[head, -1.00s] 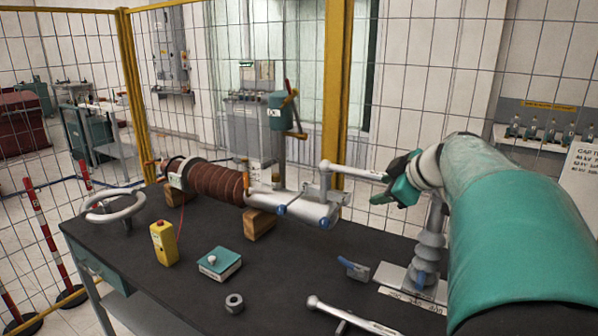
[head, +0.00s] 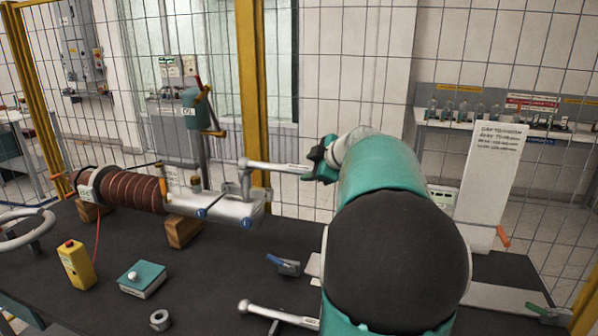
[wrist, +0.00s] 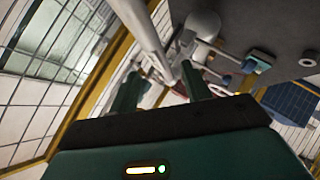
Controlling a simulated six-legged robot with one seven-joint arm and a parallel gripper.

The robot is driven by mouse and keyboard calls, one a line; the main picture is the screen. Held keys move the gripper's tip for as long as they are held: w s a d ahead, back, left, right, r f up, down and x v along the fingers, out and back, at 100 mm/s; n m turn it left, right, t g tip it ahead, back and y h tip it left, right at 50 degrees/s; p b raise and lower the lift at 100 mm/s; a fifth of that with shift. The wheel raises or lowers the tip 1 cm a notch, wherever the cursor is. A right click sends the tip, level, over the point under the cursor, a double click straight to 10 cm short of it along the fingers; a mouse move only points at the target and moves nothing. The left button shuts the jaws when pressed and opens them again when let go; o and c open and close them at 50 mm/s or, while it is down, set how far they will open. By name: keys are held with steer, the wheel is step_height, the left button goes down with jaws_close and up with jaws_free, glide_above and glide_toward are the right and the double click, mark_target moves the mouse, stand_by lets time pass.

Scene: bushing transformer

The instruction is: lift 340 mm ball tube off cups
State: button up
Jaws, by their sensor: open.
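A pale ball tube (head: 278,167) with a small label lies level above the bench. Its left end ball sits on the upright at the end of the silver fitting (head: 232,206); its right end is hidden by my gripper and arm. My gripper (head: 318,162) is at the visible right end of the tube. In the wrist view the tube (wrist: 145,30) runs down toward the two dark green fingers (wrist: 160,90), which stand apart. I cannot tell whether the tube lies between them. The label is too small to read.
A second ball-ended tube (head: 280,315) lies on the dark bench (head: 215,275) in front. A brown ribbed bushing (head: 132,190) rests on wooden blocks. A yellow box (head: 76,265), teal box (head: 142,279) and ring nut (head: 160,320) are nearby. A mesh fence stands behind.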

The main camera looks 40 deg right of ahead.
mark_target(301, 170)
steer(key=shift+x, duration=2.7)
steer(key=shift+s+d, duration=0.1)
steer(key=shift+d, duration=0.05)
jaws_close()
